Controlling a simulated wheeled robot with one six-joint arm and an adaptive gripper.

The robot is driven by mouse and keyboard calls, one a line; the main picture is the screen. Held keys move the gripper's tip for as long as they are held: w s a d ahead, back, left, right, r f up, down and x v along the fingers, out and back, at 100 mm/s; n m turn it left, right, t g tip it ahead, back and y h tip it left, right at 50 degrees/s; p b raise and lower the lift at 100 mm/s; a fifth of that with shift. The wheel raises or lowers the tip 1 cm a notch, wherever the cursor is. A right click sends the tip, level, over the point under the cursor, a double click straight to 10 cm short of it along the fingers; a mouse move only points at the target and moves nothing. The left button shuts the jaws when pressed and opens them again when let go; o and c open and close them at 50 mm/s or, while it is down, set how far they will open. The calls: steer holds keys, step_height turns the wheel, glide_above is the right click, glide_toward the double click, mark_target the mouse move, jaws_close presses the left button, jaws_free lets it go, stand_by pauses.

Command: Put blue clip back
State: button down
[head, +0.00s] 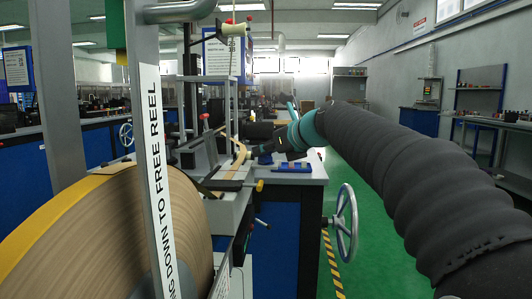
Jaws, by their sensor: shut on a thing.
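My gripper (262,151) is small and dark in the head view, at the far end of my arm, above the left part of the grey worktop. It is shut on a small blue piece (264,159), which looks like the blue clip. The clip is just right of the tan tape strip (237,164); I cannot tell whether they touch. A row of small blue and red pieces (293,167) lies on the worktop to the right of my gripper. The fingertips are too small and dark to make out clearly.
A large reel of tan tape (120,225) fills the lower left, behind a grey post with a white label (160,170). A handwheel (345,222) stands at the right of the blue cabinet (280,250). Green floor (375,235) is free to the right.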

steer(key=shift+f, duration=0.15)
steer(key=c, duration=1)
jaws_free()
steer(key=shift+o, duration=0.2)
steer(key=shift+r, duration=0.25)
steer(key=v, duration=1.2)
steer(key=shift+p, duration=0.45)
